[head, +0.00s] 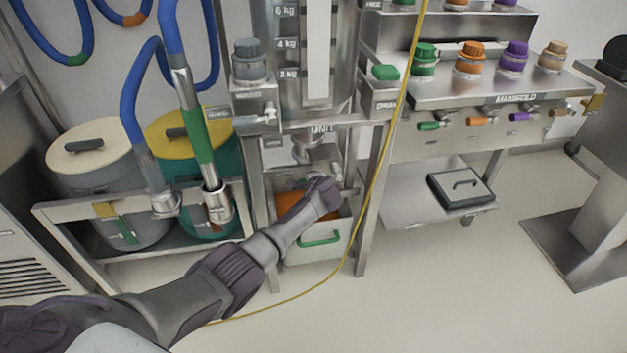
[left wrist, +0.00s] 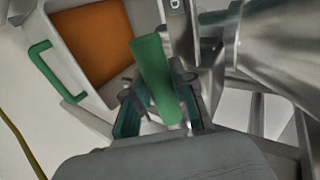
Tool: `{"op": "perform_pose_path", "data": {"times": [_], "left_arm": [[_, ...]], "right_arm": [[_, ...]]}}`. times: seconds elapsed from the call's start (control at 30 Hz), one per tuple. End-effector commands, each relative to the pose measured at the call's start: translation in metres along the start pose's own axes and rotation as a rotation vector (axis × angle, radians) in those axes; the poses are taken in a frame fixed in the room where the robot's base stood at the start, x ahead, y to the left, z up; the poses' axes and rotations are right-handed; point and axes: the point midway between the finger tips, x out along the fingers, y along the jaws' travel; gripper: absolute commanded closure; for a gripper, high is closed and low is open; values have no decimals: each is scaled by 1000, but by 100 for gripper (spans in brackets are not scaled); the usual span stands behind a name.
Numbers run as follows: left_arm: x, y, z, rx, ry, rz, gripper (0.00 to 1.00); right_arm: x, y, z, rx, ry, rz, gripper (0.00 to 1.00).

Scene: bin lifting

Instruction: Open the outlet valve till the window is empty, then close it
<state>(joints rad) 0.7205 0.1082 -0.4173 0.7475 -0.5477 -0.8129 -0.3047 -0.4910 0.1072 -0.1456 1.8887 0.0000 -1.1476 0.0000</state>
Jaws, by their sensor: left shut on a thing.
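The steel unit (head: 290,100) has an upright window (head: 318,50) beside marks of 2, 4 and 6 kg. The window looks pale along its visible length; I cannot tell its level. Below is the outlet (head: 308,148). My left gripper (head: 338,190) is under the unit, beside the outlet. In the left wrist view my left gripper (left wrist: 160,108) is shut on the green valve handle (left wrist: 153,70), next to a steel pipe (left wrist: 265,45). The handle is mostly hidden in the head view. My right gripper is not in view.
A grey bin (head: 337,225) with a green handle and orange inside stands under the outlet. A yellow cable (head: 385,165) hangs in front of the frame. Lidded drums (head: 97,165) and blue hoses stand left, a manifold (head: 500,92) right. The floor at front right is clear.

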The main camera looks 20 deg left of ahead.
Motion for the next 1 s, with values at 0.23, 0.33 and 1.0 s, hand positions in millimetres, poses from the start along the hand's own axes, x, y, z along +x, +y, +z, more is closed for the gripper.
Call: {"op": "perform_pose_path", "data": {"times": [0.23, 0.33, 1.0], "left_arm": [[-3, -5, -1, 55, -34, -2, 100], [-3, -5, -1, 62, -40, -1, 100], [-3, -5, -1, 63, -41, -1, 49]], "right_arm": [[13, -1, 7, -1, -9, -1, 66], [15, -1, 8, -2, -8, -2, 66], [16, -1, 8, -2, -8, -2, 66]]}}
